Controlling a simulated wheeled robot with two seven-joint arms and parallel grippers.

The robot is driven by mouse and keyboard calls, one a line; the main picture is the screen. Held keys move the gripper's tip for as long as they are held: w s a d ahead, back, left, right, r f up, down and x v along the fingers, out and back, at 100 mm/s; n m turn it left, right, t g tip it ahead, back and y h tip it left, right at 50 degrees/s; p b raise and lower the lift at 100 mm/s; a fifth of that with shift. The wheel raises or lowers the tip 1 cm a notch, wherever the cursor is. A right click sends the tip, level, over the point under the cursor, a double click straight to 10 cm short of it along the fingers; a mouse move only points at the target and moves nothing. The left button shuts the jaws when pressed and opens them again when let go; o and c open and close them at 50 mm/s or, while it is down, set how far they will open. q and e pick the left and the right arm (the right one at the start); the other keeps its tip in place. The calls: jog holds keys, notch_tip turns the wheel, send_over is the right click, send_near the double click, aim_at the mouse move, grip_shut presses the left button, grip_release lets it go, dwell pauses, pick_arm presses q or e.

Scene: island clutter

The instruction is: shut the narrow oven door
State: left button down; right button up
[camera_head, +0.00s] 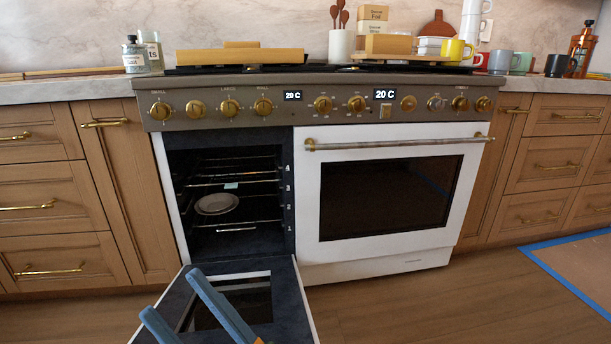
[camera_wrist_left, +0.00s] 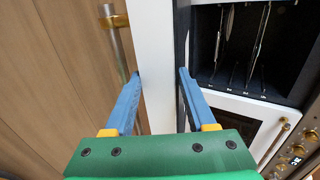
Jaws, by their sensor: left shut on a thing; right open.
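The narrow oven door (camera_head: 289,281) is at the left of the range, hinged down and open, with a dark inner face and a window. The narrow oven cavity (camera_head: 262,148) above it stands exposed. In the left wrist view, my left gripper (camera_wrist_left: 160,72) is shut on the narrow oven door's white edge (camera_wrist_left: 155,45), with one blue finger on each side. The door's brass handle (camera_wrist_left: 116,45) shows to the left of that edge.
Inside the cavity are wire racks and a round dish (camera_head: 217,204). The wide oven door (camera_head: 306,215) to the right is shut. Wooden cabinets (camera_head: 120,190) flank the range. Blue tape (camera_head: 566,282) edges a floor patch at right. Wooden floor in front of the range is clear.

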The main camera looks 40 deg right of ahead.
pick_arm(q)
jog(key=shift+w+d+r+g+p, duration=0.1)
jog(key=shift+w+d+r+p, duration=0.05)
jog(key=shift+r+p, duration=0.35)
jog(key=shift+w+d+r+g+p, duration=0.1)
jog(key=shift+w+r+p, duration=0.15)
jog(key=shift+r, duration=0.35)
jog(key=shift+w+d+r+g+p, duration=0.1)
jog(key=shift+d+r+p, duration=0.05)
jog(key=shift+r+p, duration=0.35)
jog(key=shift+w+d+r+y+p, duration=0.15)
jog(key=shift+w+r+p, duration=0.1)
jog(key=shift+r, duration=0.35)
jog(key=shift+w+d+r+y+p, duration=0.15)
jog(key=shift+r+p, duration=0.1)
jog(key=shift+r, duration=0.3)
jog(key=shift+g, duration=0.3)
jog(key=shift+w+d+r, duration=0.2)
jog(key=shift+w+r, duration=0.1)
jog(key=shift+r, duration=0.35)
jog(key=shift+w+d+r, duration=0.15)
jog(key=shift+w+r, duration=0.1)
jog(key=shift+r, duration=0.4)
jog(key=r, duration=0.1)
jog(key=w+d+r+g+y, duration=0.1)
jog(key=shift+w+r+b, duration=0.15)
jog(key=shift+r+b, duration=0.2)
jog(key=shift+b, duration=0.05)
